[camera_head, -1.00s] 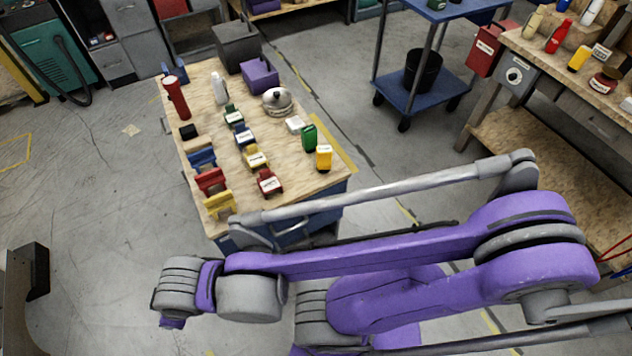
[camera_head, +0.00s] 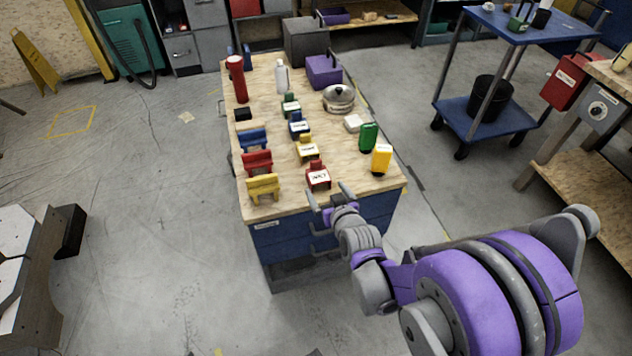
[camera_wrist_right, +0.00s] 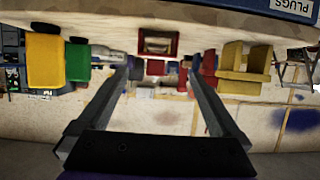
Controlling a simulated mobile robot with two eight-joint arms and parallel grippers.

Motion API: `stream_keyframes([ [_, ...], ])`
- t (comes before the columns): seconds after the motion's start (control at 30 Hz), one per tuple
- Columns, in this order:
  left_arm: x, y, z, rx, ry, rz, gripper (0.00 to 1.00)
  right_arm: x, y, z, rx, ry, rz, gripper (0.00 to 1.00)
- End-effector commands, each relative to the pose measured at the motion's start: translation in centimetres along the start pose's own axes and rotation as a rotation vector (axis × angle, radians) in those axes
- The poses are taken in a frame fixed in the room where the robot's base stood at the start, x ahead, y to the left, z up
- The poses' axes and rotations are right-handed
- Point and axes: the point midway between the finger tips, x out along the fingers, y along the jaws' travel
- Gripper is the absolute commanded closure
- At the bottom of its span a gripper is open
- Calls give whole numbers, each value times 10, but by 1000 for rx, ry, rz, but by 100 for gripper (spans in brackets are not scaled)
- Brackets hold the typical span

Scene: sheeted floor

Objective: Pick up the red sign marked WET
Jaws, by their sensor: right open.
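The small red sign (camera_head: 318,177) stands at the near edge of the wooden-topped workbench, with a white label whose word is too small to read for sure. My right gripper (camera_head: 329,196) is open and empty just in front of the bench edge, close to the sign and apart from it. In the right wrist view the bench appears upside down. There a red frame-like piece (camera_wrist_right: 158,34), likely this sign, shows between and beyond the open fingers (camera_wrist_right: 160,66). My left gripper is not in view.
A yellow stand (camera_head: 263,188) and red stand (camera_head: 257,162) are left of the sign. A small yellow sign (camera_head: 308,150) is behind it. Yellow (camera_head: 381,159) and green (camera_head: 368,137) containers are to its right. A blue cart (camera_head: 480,106) stands right.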

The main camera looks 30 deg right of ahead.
Motion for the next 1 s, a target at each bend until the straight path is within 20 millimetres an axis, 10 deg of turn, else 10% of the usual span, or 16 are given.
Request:
stream_keyframes([
  [1.0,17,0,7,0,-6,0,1,107,-1,3,1,6,2,0],
])
